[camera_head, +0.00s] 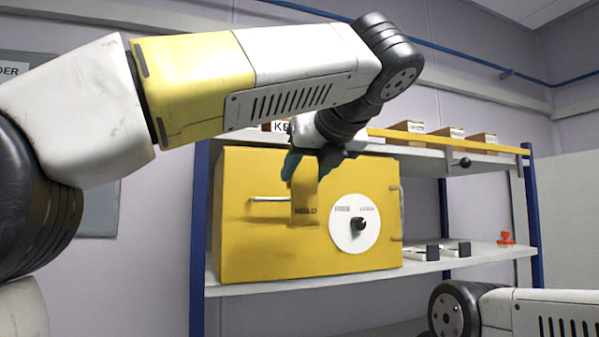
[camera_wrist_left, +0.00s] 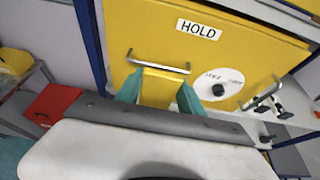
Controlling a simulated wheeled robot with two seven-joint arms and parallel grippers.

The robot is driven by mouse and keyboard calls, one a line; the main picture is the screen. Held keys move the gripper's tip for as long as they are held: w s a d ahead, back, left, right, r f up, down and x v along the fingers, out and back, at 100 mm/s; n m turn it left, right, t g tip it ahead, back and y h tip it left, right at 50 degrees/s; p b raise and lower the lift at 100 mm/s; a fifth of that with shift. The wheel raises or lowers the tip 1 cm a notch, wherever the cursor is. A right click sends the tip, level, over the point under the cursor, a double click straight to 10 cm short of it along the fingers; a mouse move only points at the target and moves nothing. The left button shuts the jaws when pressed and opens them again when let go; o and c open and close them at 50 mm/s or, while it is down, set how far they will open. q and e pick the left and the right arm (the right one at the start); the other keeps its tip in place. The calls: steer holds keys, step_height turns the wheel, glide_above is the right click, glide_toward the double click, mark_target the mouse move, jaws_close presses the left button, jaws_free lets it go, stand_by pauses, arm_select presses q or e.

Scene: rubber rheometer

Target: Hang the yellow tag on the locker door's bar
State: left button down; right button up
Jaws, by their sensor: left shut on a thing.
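The yellow locker (camera_head: 240,240) stands on a shelf, its door facing me. A short metal bar (camera_head: 268,199) crosses the door left of the round white dial (camera_head: 340,236). My left gripper (camera_head: 305,168) is shut on the yellow tag (camera_head: 304,200), which hangs down in front of the door and covers the bar's right part. In the left wrist view, the teal fingers (camera_wrist_left: 160,88) hold the tag (camera_wrist_left: 158,92) close to the bar (camera_wrist_left: 158,66). I cannot tell whether the tag touches or hooks over the bar. My right gripper is out of view.
A vertical handle (camera_head: 401,213) sticks out at the door's right side. Boxes (camera_head: 407,127) stand on the upper shelf. Small black-and-white items (camera_head: 440,251) and a red item (camera_head: 506,238) lie right of the locker. A red box (camera_wrist_left: 50,104) shows in the left wrist view.

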arm_select(q)
steer(key=shift+w+a, duration=0.45)
steer(key=shift+w, duration=0.9)
steer(key=shift+w+a, duration=0.4)
steer(key=shift+w, duration=1)
steer(key=shift+w+a, duration=0.45)
steer(key=shift+w, duration=0.9)
steer(key=shift+f, duration=0.9)
steer(key=c, duration=0.7)
jaws_free()
steer(key=shift+o, duration=0.2)
